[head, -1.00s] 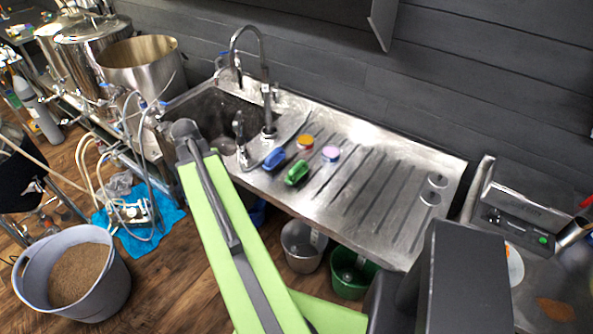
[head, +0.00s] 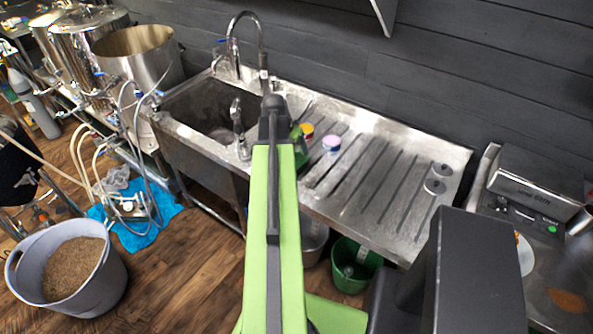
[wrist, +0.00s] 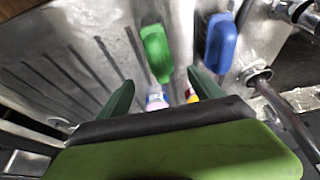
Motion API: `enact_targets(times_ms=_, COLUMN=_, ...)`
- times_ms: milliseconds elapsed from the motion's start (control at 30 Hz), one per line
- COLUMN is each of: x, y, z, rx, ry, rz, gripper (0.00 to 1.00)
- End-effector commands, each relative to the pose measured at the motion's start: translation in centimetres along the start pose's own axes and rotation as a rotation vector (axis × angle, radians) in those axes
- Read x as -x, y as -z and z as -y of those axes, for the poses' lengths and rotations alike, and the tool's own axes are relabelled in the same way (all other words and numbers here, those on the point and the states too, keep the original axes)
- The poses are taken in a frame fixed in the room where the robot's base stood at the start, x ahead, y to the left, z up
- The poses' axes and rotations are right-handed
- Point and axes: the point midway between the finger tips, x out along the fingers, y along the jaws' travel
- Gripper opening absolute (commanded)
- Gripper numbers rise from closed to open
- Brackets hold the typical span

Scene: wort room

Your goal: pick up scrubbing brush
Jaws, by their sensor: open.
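A green scrubbing brush (wrist: 157,52) and a blue scrubbing brush (wrist: 220,42) lie on the metal sink top in the wrist view. In the head view the green brush (head: 300,149) shows only in part beside my arm, and the blue one is hidden behind it. My gripper (wrist: 162,88) is open and empty above the sink top. In the wrist view the green brush shows between and beyond the fingertips, and the blue brush is to the right, beyond the right finger. I cannot tell the height gap.
A pink-topped pot (head: 331,144) and an orange-topped pot (head: 307,129) stand near the brushes. The tap (head: 238,128) and sink basin (head: 205,110) are to the left. The ribbed drainboard (head: 385,175) to the right is mostly clear. A wall rises behind.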

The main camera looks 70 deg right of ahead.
Motion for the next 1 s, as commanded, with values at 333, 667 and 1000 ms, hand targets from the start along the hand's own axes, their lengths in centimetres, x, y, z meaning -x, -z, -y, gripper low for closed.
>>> enact_targets(times_ms=333, x=-5.0, y=-0.1, z=0.1, rx=0.002, ry=0.001, rz=0.0, gripper=0.76)
enact_targets(times_ms=667, x=-9.1, y=-0.5, z=0.2, rx=0.001, ry=0.001, rz=0.0, gripper=0.76)
enact_targets(times_ms=1000, x=-10.0, y=-0.2, z=0.2, rx=0.002, ry=0.002, rz=0.0, gripper=0.76)
